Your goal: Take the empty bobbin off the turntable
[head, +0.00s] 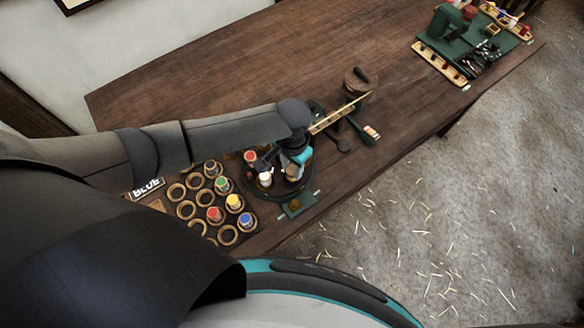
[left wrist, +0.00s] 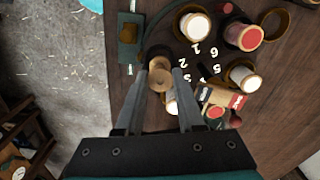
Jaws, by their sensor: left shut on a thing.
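The dark round turntable (head: 262,193) stands near the front edge of the bench, with white numbers on it in the left wrist view (left wrist: 200,62). My left gripper (head: 297,170) is over its right side. In the left wrist view the gripper (left wrist: 158,80) is shut on a bare wooden bobbin (left wrist: 160,74), with one finger on each side. I cannot tell whether the bobbin still touches the turntable. Wound bobbins stand on the turntable: a white one (left wrist: 195,26), a red one (left wrist: 244,37) and another pale one (left wrist: 243,78). My right gripper is not in view.
A rack of rings (head: 186,209), some holding coloured bobbins, stands left of the turntable, by a BLUE sign (head: 147,187). A green plate with an amber knob (head: 296,204) is at the bench edge. Tools (head: 340,118) lie behind. The far left bench top is clear.

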